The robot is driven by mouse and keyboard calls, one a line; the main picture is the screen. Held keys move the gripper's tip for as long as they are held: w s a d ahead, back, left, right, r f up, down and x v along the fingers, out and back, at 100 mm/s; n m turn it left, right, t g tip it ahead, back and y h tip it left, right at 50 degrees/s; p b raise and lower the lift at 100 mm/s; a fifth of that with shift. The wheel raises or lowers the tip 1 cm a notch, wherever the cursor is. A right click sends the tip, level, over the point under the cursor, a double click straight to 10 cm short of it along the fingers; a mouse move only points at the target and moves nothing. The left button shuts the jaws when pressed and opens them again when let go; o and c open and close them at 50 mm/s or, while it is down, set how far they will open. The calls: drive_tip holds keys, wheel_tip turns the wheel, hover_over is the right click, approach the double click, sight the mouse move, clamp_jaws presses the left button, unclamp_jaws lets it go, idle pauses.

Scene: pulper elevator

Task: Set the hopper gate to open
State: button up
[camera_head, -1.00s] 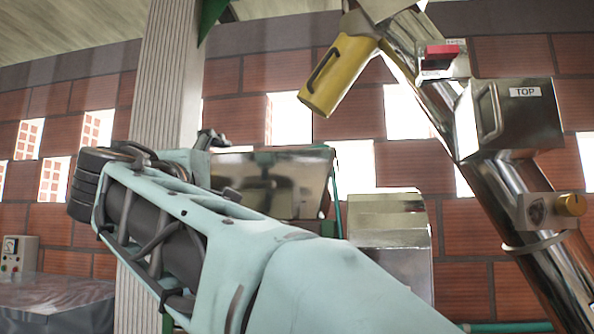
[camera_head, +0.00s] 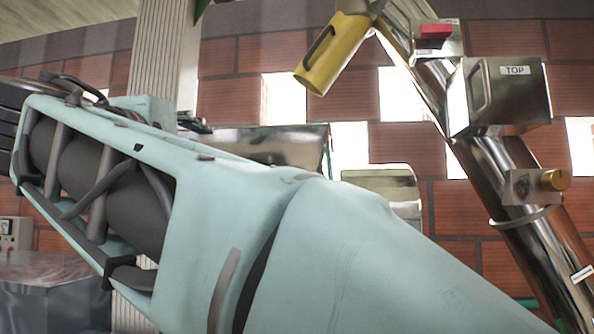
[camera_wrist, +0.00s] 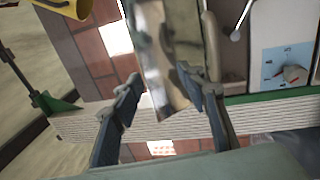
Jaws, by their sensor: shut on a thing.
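The shiny metal hopper (camera_head: 255,142) stands in the middle of the head view, its lower part hidden behind my arm. In the wrist view its reflective metal (camera_wrist: 165,45) fills the space beyond and between the fingers. My gripper (camera_wrist: 168,84) shows there as two dark fingers with a gap between them. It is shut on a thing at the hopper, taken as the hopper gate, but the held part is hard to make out. In the head view my arm hides most of the gripper. The gate's position cannot be read.
A blue panel with a knob (camera_wrist: 291,74) and a ball-ended rod (camera_wrist: 238,28) are right in the wrist view. A yellow spout (camera_head: 333,55) and an inclined metal tube with a box marked TOP (camera_head: 508,95) stand right in the head view. A ribbed column (camera_head: 160,60) stands left.

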drive_tip(key=shift+s+f+b, duration=0.25)
drive_tip(key=shift+s+f, duration=0.1)
drive_tip(key=shift+s, duration=0.55)
drive_tip(key=shift+s+f+b, duration=0.25)
drive_tip(key=shift+s+f, duration=0.15)
drive_tip(key=shift+s, duration=0.5)
drive_tip(key=shift+s+f+b, duration=0.25)
drive_tip(key=shift+s+f, duration=0.1)
drive_tip(key=shift+s, duration=0.55)
